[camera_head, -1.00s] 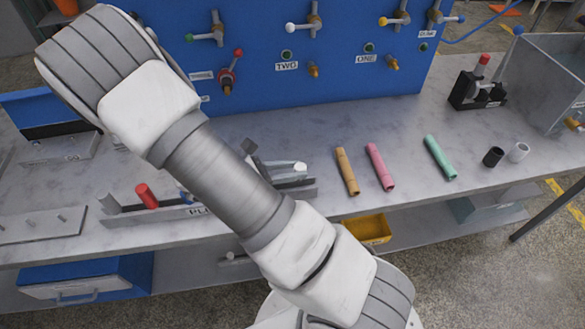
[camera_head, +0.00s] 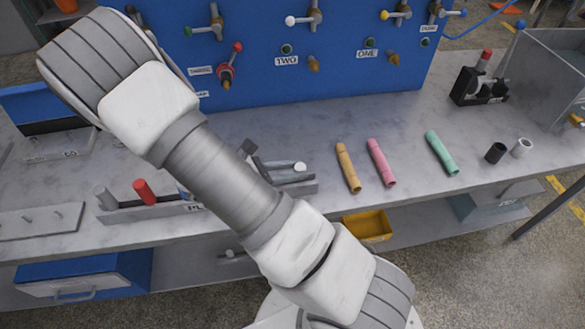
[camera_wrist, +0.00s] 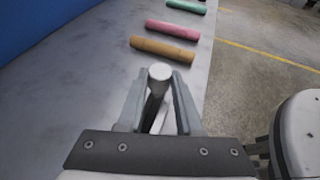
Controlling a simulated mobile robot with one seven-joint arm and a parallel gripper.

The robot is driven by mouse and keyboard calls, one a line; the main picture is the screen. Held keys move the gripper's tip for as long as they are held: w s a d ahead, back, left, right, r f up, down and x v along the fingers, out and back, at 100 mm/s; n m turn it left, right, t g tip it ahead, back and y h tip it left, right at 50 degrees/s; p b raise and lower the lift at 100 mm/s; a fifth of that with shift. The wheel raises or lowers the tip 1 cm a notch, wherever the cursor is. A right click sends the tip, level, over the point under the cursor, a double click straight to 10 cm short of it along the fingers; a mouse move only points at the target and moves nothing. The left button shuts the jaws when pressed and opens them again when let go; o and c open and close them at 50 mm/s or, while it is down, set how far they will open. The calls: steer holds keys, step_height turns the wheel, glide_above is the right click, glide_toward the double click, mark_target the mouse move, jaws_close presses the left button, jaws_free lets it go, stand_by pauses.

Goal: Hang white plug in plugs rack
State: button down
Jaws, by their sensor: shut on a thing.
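The white plug (camera_wrist: 159,72) is between the two fingers of my gripper (camera_wrist: 158,88) in the wrist view, with its round end up. In the head view the plug (camera_head: 300,166) shows just right of my arm, beside grey finger parts of my gripper (camera_head: 284,167). The plugs rack (camera_head: 130,213) is a low grey rack at the front of the bench. My arm hides the rack's middle. The plug appears above or near the rack's right end; I cannot tell if they touch.
Orange (camera_head: 347,167), pink (camera_head: 381,162) and green (camera_head: 441,152) tubes lie to the right on the bench. Black (camera_head: 495,153) and white (camera_head: 521,148) short cylinders are further right. A blue panel (camera_head: 250,75) with valves stands behind. A yellow bin (camera_head: 368,227) is below.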

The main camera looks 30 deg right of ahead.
steer(key=shift+f+b, duration=0.6)
steer(key=shift+f, duration=0.3)
steer(key=c, duration=0.5)
jaws_free()
steer(key=shift+a+r, duration=0.1)
steer(key=v, duration=1.7)
steer(key=shift+p, duration=0.45)
steer(key=shift+s, duration=0.1)
steer(key=s+d+r+m+t+y, duration=0.2)
steer(key=s+r+m+y, duration=0.4)
steer(key=r+m, duration=0.3)
steer(key=s+d+r+m+t+y, duration=0.3)
steer(key=s+d+r+m+y, duration=0.2)
steer(key=r+m, duration=0.4)
step_height(320, 180, up, 2)
steer(key=s+y, duration=0.1)
steer(key=y, duration=0.1)
steer(key=shift+d+r+y, duration=0.15)
steer(key=shift+d+y, duration=0.05)
steer(key=shift+y, duration=0.1)
